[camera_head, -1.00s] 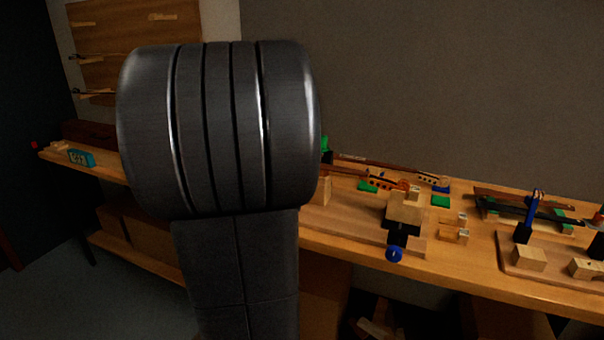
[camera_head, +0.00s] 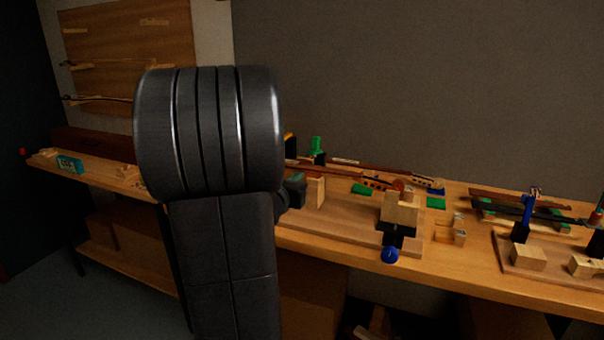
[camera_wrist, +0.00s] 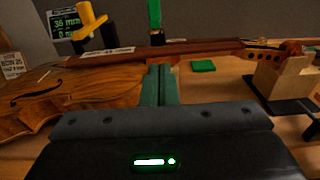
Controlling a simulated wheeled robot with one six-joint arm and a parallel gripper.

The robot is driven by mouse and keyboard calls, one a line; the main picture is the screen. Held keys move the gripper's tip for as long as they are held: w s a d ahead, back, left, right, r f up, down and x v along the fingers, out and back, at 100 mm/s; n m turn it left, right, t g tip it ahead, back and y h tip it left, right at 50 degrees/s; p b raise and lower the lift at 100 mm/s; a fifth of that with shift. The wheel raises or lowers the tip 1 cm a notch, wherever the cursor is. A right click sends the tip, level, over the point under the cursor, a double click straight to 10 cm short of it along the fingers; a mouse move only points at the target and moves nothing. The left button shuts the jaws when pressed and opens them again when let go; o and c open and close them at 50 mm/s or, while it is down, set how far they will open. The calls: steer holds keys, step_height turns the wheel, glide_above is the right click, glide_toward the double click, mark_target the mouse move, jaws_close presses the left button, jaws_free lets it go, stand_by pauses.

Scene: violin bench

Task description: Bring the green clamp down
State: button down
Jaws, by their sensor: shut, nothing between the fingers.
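The green clamp (camera_wrist: 154,17) stands upright behind the violin neck in the wrist view, its top cut off by the frame edge. In the head view its green top (camera_head: 316,146) shows above its dark lower part at the back of the bench. My gripper (camera_wrist: 160,80) is shut and empty, its two fingers together, in front of the neck and below the clamp in the picture. In the head view my gripper (camera_head: 296,188) shows partly beside my arm. The violin (camera_wrist: 75,92) lies across the wrist view, its neck running right.
A yellow clamp (camera_wrist: 90,20) stands left of the green one, by a small display (camera_wrist: 64,23). A wooden block on a black vise (camera_wrist: 285,78) holds the scroll end at right. A green pad (camera_wrist: 203,66) lies behind. My arm hides the bench's left middle.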

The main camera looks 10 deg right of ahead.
steer(key=p, duration=0.1)
glide_toward(316, 147)
steer(key=w+d+f, duration=0.2)
steer(key=w+f, duration=0.1)
steer(key=f, duration=0.1)
steer(key=shift+w+d, duration=0.1)
steer(key=shift+r+p, duration=0.1)
steer(key=shift+p, duration=0.3)
steer(key=shift+r+g+p, duration=0.3)
steer(key=shift+r+p, duration=0.1)
steer(key=shift+p, duration=0.55)
